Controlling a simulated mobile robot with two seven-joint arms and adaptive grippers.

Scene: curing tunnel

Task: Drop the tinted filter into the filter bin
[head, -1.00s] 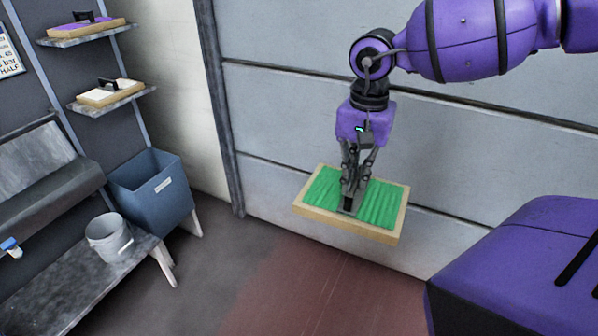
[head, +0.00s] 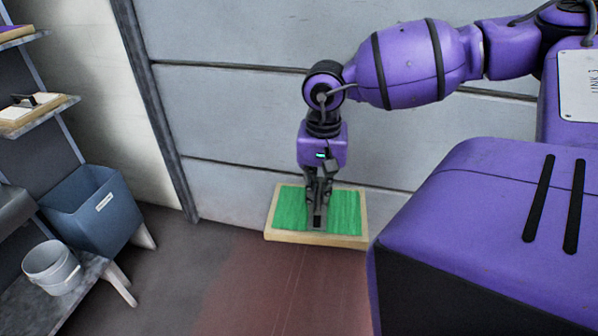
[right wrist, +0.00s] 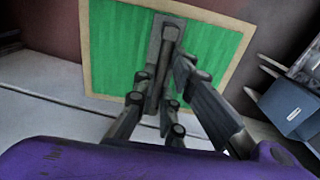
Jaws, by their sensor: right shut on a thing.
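The tinted filter is a flat panel with a pale wooden frame and a green pleated face (head: 345,211). My right gripper (head: 318,208) is shut on a dark handle at the filter's middle and holds it above the floor. In the right wrist view, the filter (right wrist: 115,55) shows below the fingers (right wrist: 165,50). The bin, a blue-grey box with a small white label (head: 95,215), stands at the left, well apart from the filter. It also shows at the right of the right wrist view (right wrist: 295,112). My left gripper is not in view.
A grey bucket (head: 52,268) stands on a low bench (head: 90,295) in front of the bin. A shelf (head: 40,118) on the left wall holds a white-faced filter (head: 28,108). Floor between bin and filter is clear. A grey panelled wall (head: 230,120) lies behind.

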